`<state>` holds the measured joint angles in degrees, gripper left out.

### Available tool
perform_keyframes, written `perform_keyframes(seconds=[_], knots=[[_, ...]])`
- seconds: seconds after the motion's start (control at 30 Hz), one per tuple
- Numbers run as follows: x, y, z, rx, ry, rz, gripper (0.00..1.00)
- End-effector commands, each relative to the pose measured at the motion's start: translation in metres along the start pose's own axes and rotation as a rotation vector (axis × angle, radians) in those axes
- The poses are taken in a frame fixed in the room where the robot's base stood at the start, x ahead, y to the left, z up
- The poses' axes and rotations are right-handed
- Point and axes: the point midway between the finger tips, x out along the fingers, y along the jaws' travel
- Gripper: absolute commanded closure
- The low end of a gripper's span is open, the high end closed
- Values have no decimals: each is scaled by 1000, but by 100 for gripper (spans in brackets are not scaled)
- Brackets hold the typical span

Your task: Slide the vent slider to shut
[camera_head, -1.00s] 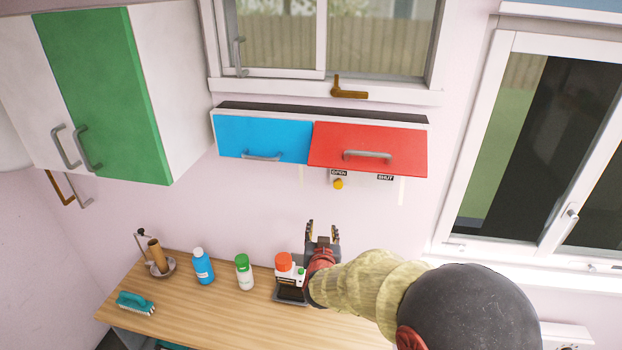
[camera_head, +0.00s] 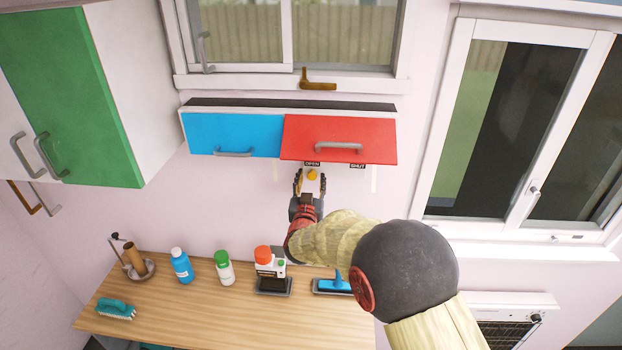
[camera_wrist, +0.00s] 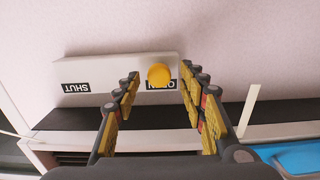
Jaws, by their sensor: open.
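The vent slider's yellow knob (camera_head: 312,174) sits by the OPEN label (camera_head: 312,164) on a pale plate below the red cabinet door. The SHUT label (camera_head: 357,165) is to its right in the head view. In the wrist view the knob (camera_wrist: 159,74) covers part of the OPEN label, and the SHUT label (camera_wrist: 76,88) is at the left of the plate (camera_wrist: 115,72). My gripper (camera_head: 310,182) is open. In the wrist view its fingers (camera_wrist: 160,85) stand on either side of the knob's line, and I cannot tell whether they touch it.
The red cabinet door (camera_head: 338,139) and blue door (camera_head: 232,133) are just above the slider.

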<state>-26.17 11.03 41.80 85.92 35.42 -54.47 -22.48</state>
Motion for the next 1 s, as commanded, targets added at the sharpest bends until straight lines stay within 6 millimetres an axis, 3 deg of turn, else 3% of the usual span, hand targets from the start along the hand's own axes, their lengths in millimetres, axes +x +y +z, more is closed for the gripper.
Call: perform_keyframes(seconds=[0.3, 1.0], knots=[[2, 0, 0, 0, 0, 0, 59], [2, 0, 0, 0, 0, -1, 99]])
